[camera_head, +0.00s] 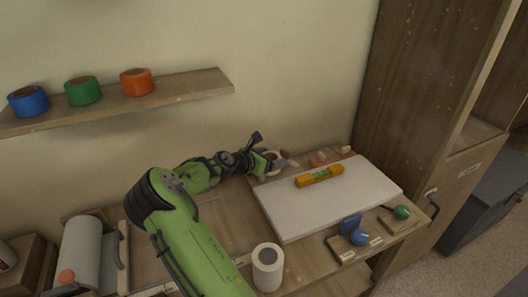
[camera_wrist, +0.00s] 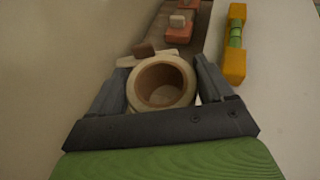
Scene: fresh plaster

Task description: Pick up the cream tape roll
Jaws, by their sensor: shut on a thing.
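The cream tape roll (camera_wrist: 188,74) is between the two fingers of my gripper (camera_wrist: 162,88) in the wrist view. Its round opening with a brown inner core faces the wrist camera. My gripper is shut on the roll, with one finger on each side of it. In the head view my gripper (camera_head: 276,162) is at the back of the bench, beside the white board's far left corner, and the roll is mostly hidden by the fingers. I cannot tell whether the roll touches the surface below.
A white board (camera_head: 310,211) with a yellow level (camera_head: 319,176) on it lies right of my gripper. Small reddish blocks (camera_head: 318,160) sit close behind. A white roll (camera_head: 267,266) stands at the front. Blue (camera_head: 28,102), green (camera_head: 83,91) and orange (camera_head: 137,82) tape rolls stand on the shelf (camera_head: 180,91).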

